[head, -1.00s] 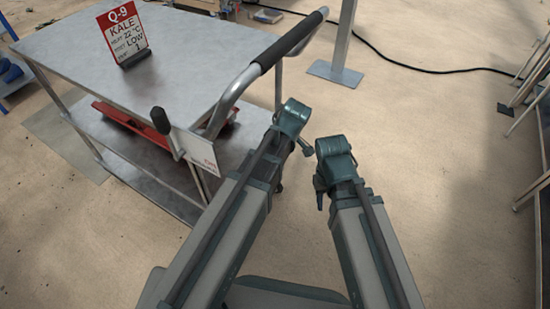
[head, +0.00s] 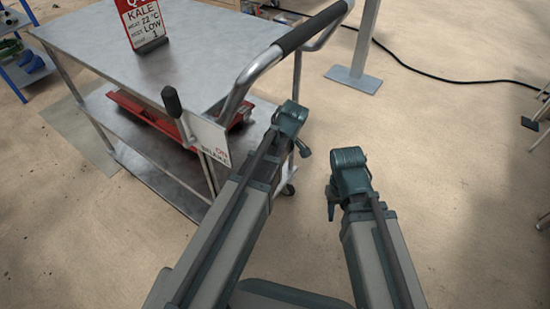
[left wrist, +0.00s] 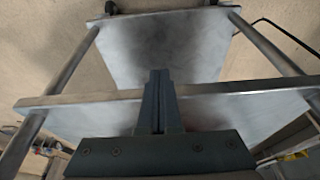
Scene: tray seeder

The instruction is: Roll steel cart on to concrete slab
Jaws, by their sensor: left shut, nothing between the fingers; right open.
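The steel cart (head: 95,45) stands at the left of the head view, with a black-gripped push handle (head: 310,27), a lower shelf (head: 150,165) and a caster showing. A black-knobbed lever (head: 172,102) rises beside a small white plate with red and dark lettering. A flat grey patch on the floor (head: 68,118), partly behind the cart, may be the concrete slab. My left gripper (left wrist: 160,75) is shut and empty; the left wrist view shows it in front of the cart's metal shelves. My right gripper (head: 331,205) is open and empty, apart from the cart.
A red-and-white KALE sign (head: 143,22) stands on the cart top and a red object (head: 150,115) lies on the lower shelf. A grey post on a base plate (head: 353,78) stands behind the handle. A black cable crosses the floor. The floor at right is mostly clear.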

